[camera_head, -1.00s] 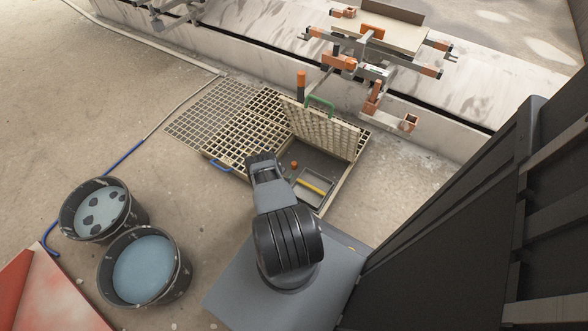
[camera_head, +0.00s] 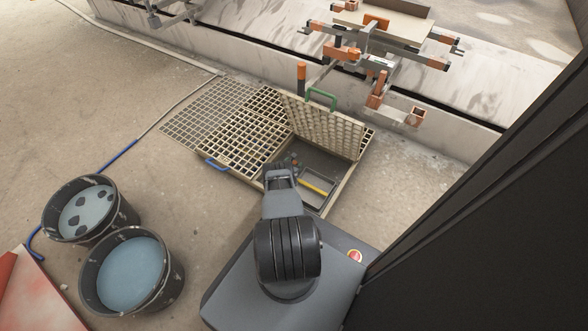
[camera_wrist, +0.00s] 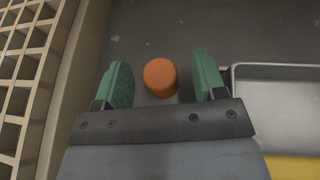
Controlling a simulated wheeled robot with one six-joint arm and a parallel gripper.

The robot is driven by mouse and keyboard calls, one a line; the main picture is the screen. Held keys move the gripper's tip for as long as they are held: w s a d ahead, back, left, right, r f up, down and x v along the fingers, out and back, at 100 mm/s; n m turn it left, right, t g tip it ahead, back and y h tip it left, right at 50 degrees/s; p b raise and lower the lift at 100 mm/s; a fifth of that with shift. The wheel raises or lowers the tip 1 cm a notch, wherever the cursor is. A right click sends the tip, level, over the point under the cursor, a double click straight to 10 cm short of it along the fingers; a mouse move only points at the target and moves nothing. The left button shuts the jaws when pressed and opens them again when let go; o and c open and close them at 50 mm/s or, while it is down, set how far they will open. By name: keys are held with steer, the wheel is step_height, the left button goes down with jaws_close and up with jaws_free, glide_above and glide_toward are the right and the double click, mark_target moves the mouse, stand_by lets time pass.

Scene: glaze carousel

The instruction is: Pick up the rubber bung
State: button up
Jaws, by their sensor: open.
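The rubber bung (camera_wrist: 160,77) is a short orange cylinder standing on the dark floor of the open pit, seen in the wrist view. My gripper (camera_wrist: 162,70) has its two green-padded fingers apart, with the bung between them in the picture and gaps on both sides. Whether the fingertips are down at the bung's height I cannot tell. In the head view my gripper (camera_head: 281,174) is over the near left part of the pit and largely hides the bung's place.
A grey tray (camera_wrist: 232,100) with a yellow bar lies right of the bung. A pale grating (camera_wrist: 58,75) borders the left. A raised grating lid (camera_head: 325,125) stands behind the pit. Two buckets (camera_head: 90,205) (camera_head: 132,272) stand left. A frame with clamps (camera_head: 370,65) is beyond.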

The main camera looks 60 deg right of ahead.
steer(key=shift+d+f, duration=0.1)
steer(key=shift+d, duration=0.3)
steer(key=shift+c, duration=0.4)
steer(key=c, duration=0.9)
